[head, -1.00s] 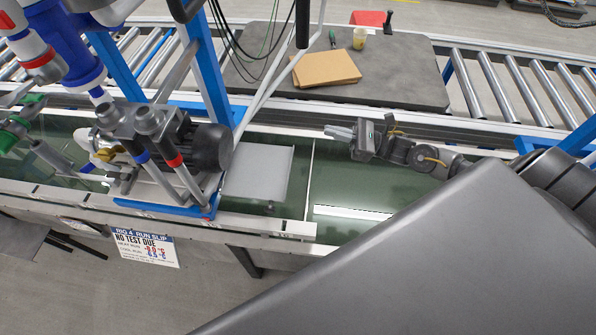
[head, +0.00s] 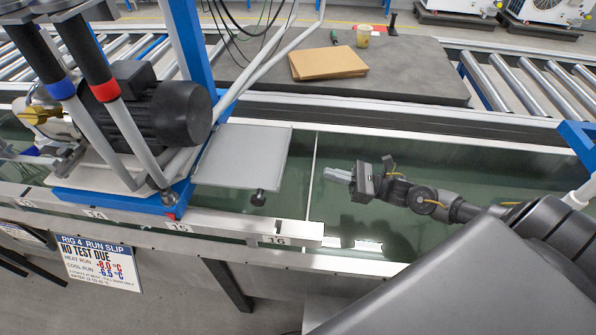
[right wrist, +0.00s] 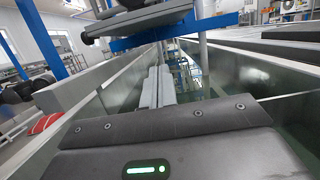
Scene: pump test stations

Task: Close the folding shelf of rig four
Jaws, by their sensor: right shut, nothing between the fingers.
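The folding shelf of rig four is a flat grey plate (head: 242,155) at the right end of the rig, beside the black motor (head: 182,112). It stands out roughly level over the green trough, with a black knob (head: 258,198) at its front edge. My right gripper (head: 328,174) is shut and empty, to the right of the shelf and apart from it, pointing left. In the right wrist view its closed fingers (right wrist: 157,85) point along the trough, with what looks like the shelf's grey underside (right wrist: 140,20) above and ahead. My left gripper is not in view.
A run slip (head: 98,262) reading "RIG 4" and "NO TEST DUE" hangs at the front. A numbered metal rail (head: 290,233) runs before the shelf. A blue post (head: 190,50) and hoses rise behind it. The trough (head: 440,170) is open around my right gripper.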

